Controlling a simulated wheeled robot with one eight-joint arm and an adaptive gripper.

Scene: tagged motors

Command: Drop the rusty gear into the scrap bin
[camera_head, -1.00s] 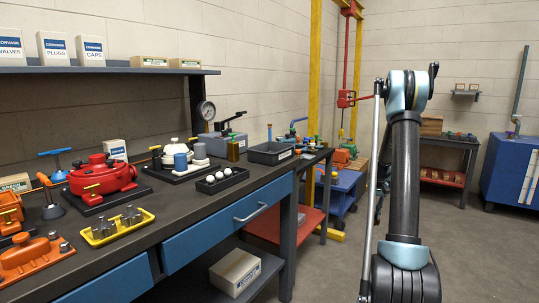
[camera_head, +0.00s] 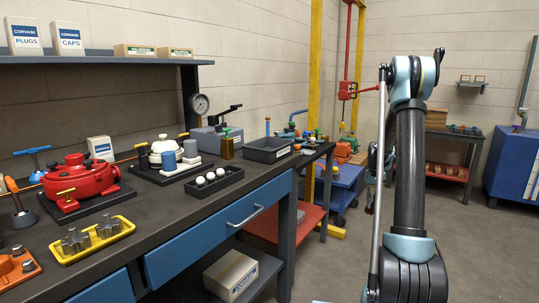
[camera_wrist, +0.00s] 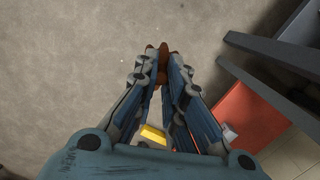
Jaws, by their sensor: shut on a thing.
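In the wrist view my gripper (camera_wrist: 163,66) is shut on a small rusty-brown piece, the gear (camera_wrist: 163,49). Parts of it show between and beyond the fingertips; the fingers hide the rest. It is held over the grey floor. In the head view my arm hides most of the gripper, and the gear cannot be made out. A dark grey open bin (camera_head: 268,150) with a white label stands at the far end of the workbench. The label is too small to read, so I cannot tell whether this is the scrap bin.
The workbench (camera_head: 180,215) on the left holds a red pump (camera_head: 80,184), a yellow tray (camera_head: 92,240) and a black tray with white balls (camera_head: 214,182). A red low shelf (camera_wrist: 250,115) is right of my gripper. The floor (camera_head: 330,265) between bench and arm looks clear.

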